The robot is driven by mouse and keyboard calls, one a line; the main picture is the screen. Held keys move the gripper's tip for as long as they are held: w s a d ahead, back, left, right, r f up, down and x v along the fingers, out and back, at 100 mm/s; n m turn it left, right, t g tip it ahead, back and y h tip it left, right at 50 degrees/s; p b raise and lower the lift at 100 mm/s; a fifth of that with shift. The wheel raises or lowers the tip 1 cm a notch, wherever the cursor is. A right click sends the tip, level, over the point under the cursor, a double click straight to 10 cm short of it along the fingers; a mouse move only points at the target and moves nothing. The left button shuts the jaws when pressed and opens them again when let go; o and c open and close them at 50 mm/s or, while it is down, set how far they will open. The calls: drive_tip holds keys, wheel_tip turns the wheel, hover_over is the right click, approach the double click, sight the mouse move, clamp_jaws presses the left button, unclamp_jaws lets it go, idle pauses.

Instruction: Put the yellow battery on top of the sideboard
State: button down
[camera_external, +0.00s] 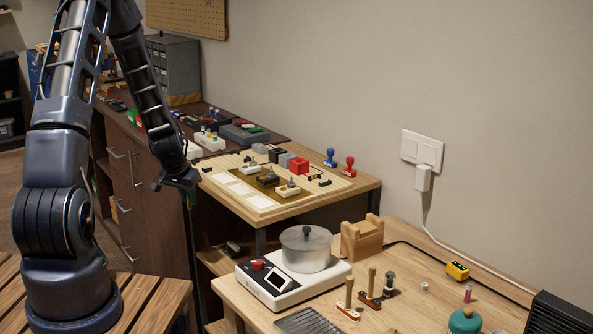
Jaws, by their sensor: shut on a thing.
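My gripper (172,184) hangs in front of the dark brown sideboard (128,165), near the left edge of the light wooden side table. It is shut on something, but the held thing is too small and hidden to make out. The sideboard has drawers with metal handles, and several tools and parts lie on its top. A small yellow block with dark marks (457,271) lies on the workbench at the right, apart from my gripper. I cannot tell whether it is the yellow battery. No other yellow battery shows clearly.
The side table (345,187) holds a board with switches, blocks and two stamps. On the workbench (405,318) stand a white device with a metal pot (306,248), a wooden stand (362,238) and several stamps. A grey drawer cabinet (175,65) stands at the sideboard's far end.

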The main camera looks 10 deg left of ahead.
drive_tip(key=w+a+f+n+y, duration=0.1)
drive_tip(key=w+a+f+n, duration=0.1)
drive_tip(key=a+f+n, duration=0.1)
wheel_tip(320, 180, down, 3)
drive_tip(key=shift+a+r, duration=0.1)
drive_tip(key=shift+a, duration=0.55)
wheel_tip(320, 180, up, 28)
drive_tip(key=d+m+h, duration=0.2)
drive_tip(key=d+m, duration=0.4)
drive_tip(key=d, duration=2.2)
drive_tip(key=s+d+m+g+h, duration=0.1)
drive_tip(key=s+d+m, duration=0.3)
drive_tip(key=d, duration=0.6)
drive_tip(key=s+d+m+g, duration=0.1)
drive_tip(key=s+d, duration=0.5)
drive_tip(key=d, duration=0.4)
drive_tip(key=s+d+m+g+h, duration=0.15)
drive_tip(key=s+d+m, duration=0.45)
drive_tip(key=s+d, duration=1.15)
drive_tip(key=f, duration=2.5)
drive_tip(key=shift+w+d, duration=0.2)
drive_tip(key=shift+d, duration=0.05)
drive_tip(key=shift+f+n, duration=0.1)
drive_tip(key=shift+n, duration=0.2)
